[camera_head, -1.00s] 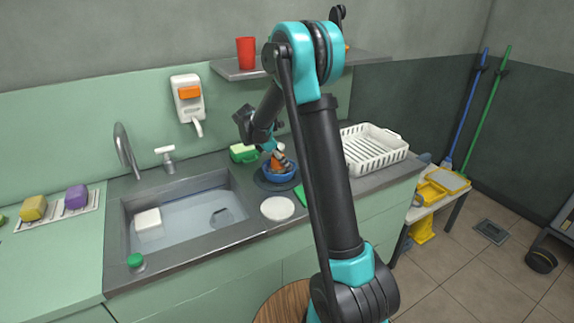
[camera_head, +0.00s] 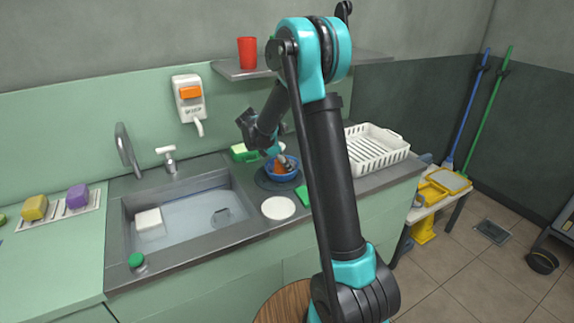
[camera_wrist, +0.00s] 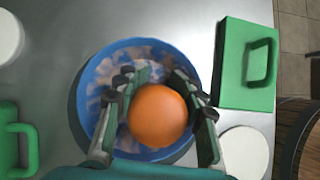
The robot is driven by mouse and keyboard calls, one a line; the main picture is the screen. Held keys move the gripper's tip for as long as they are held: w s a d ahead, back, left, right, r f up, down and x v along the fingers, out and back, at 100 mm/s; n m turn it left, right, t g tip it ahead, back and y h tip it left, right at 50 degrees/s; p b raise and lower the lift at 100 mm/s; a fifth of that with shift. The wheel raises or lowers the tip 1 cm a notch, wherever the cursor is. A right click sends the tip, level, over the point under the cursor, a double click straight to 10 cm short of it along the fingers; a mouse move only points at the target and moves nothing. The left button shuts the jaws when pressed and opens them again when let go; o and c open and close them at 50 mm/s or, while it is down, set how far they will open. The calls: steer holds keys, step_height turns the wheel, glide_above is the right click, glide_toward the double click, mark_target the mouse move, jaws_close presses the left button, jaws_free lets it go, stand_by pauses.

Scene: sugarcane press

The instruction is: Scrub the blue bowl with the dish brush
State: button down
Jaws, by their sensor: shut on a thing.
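The brush's lower end is hidden under the knob, so I cannot see whether bristles touch the bowl.
A green item with a handle (camera_wrist: 230,70) and a white disc (camera_head: 278,208) lie close to the bowl. Another green piece (camera_head: 243,153) is behind it. The sink (camera_head: 190,210) is to the left, and a white dish rack (camera_head: 375,148) stands to the right.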

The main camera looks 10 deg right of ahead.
steer(key=shift+s+a+f, duration=0.1)
steer(key=shift+a, duration=0.2)
steer(key=shift+w+a, duration=0.25)
steer(key=shift+w, duration=0.65)
steer(key=shift+w+a, duration=0.25)
steer(key=shift+w, duration=0.6)
steer(key=shift+s, duration=0.15)
steer(key=shift+s+d+f, duration=0.15)
steer(key=shift+s+d, duration=0.1)
steer(key=shift+s, duration=0.6)
steer(key=shift+s+d+f, duration=0.1)
steer(key=shift+s+d, duration=0.15)
steer(key=shift+s, duration=0.6)
steer(key=shift+r, duration=0.15)
steer(key=shift+w+r, duration=0.1)
steer(key=shift+r, duration=2.8)
